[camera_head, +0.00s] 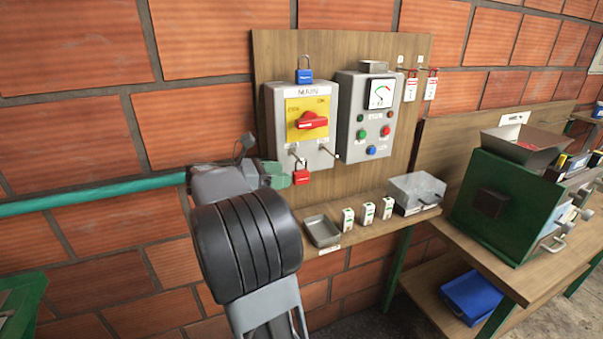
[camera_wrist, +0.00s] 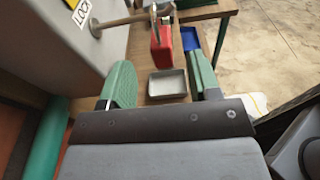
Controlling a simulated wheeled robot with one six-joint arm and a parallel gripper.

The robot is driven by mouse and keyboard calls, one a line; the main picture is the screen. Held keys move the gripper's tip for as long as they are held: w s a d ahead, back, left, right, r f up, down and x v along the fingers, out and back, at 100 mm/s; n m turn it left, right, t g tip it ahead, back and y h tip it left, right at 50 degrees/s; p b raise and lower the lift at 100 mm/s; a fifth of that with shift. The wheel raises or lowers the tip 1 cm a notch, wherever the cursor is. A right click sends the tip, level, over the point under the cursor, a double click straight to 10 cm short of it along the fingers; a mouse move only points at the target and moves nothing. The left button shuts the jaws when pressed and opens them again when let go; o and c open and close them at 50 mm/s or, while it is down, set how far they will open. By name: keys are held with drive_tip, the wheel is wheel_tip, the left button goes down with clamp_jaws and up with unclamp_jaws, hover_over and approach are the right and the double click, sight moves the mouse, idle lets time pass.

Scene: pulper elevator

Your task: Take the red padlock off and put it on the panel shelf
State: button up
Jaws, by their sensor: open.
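The red padlock (camera_head: 301,174) hangs at the lower left front of the grey MAIN switch box (camera_head: 328,148). In the wrist view the red padlock (camera_wrist: 161,50) hangs from a rod-like hasp sticking out of the box. My gripper (camera_head: 279,175) is at the left of the padlock, its green fingers pointing at it. In the wrist view my gripper (camera_wrist: 158,66) is open, with the padlock ahead in the gap between the fingers, not gripped. The panel shelf (camera_head: 365,233) is below the box.
The shelf carries a grey tray (camera_head: 322,231), several small white boxes (camera_head: 368,213) and a clear-lidded case (camera_head: 416,192). A blue padlock (camera_head: 304,76) hangs above the switch box. A meter box (camera_head: 366,118) is at its right. A green pipe (camera_head: 90,195) runs along the wall.

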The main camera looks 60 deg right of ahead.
sight(293, 173)
drive_tip(key=p+x, duration=0.2)
drive_tip(key=x, duration=0.3)
drive_tip(key=shift+r, duration=0.1)
drive_tip(key=shift+s+d+f+p, duration=0.25)
drive_tip(key=shift+s+d+p, duration=0.1)
drive_tip(key=shift+s+d, duration=0.15)
clamp_jaws()
drive_tip(key=shift+r+b, duration=0.2)
drive_tip(key=shift+b, duration=0.5)
